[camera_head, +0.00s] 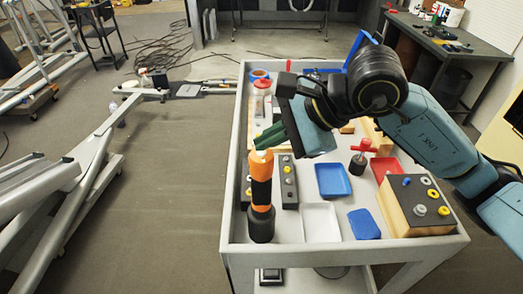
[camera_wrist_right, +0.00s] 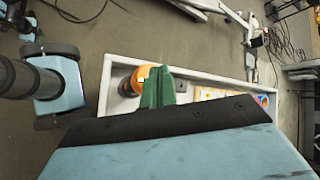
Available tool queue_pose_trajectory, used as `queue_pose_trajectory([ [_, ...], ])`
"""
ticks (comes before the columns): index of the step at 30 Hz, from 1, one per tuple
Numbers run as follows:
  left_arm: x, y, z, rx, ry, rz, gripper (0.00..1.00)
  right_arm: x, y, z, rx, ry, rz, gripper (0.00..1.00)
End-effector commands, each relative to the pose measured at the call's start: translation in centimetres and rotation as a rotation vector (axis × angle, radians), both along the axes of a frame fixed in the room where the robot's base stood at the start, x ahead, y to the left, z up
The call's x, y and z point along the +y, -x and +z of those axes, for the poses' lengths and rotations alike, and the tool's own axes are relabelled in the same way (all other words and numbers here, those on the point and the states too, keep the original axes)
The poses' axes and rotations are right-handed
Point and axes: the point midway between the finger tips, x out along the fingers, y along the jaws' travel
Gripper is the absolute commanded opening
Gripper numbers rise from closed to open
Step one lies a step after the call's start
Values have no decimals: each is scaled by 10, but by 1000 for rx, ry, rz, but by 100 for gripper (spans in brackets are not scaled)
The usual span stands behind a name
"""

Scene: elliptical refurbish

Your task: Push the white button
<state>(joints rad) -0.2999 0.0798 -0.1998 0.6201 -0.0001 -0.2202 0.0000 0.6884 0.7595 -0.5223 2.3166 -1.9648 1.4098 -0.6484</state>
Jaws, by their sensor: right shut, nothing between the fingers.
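An orange and black upright cylinder (camera_head: 261,192) stands at the left front of the grey cart. A small white spot shows on its orange top, and as a white square (camera_wrist_right: 141,79) in the wrist view. A dark button box (camera_head: 289,186) stands just right of the cylinder, with small round buttons, one of them whitish. My right gripper (camera_head: 268,138) has green fingers, closed and empty, above and close to the cylinder's top. In the wrist view its fingers (camera_wrist_right: 161,84) overlap the orange top's edge; contact cannot be told. My left gripper is out of view.
The cart's rim (camera_head: 233,160) surrounds several objects: a blue tray (camera_head: 333,180), a white tray (camera_head: 321,222), a red-topped tool (camera_head: 360,158) and a wooden box with knobs (camera_head: 419,208). A red-capped bottle (camera_head: 262,98) stands behind.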

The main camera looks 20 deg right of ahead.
Motion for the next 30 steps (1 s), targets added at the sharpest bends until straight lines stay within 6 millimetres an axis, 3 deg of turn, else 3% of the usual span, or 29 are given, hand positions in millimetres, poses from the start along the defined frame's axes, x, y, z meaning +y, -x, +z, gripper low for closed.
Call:
queue_pose_trajectory([
  [21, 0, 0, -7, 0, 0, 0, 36, 0, 0, -5, 0, 1, -1, 0],
  [30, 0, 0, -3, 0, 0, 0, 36, 0, 0, 2, -1, 1, 0, 0],
])
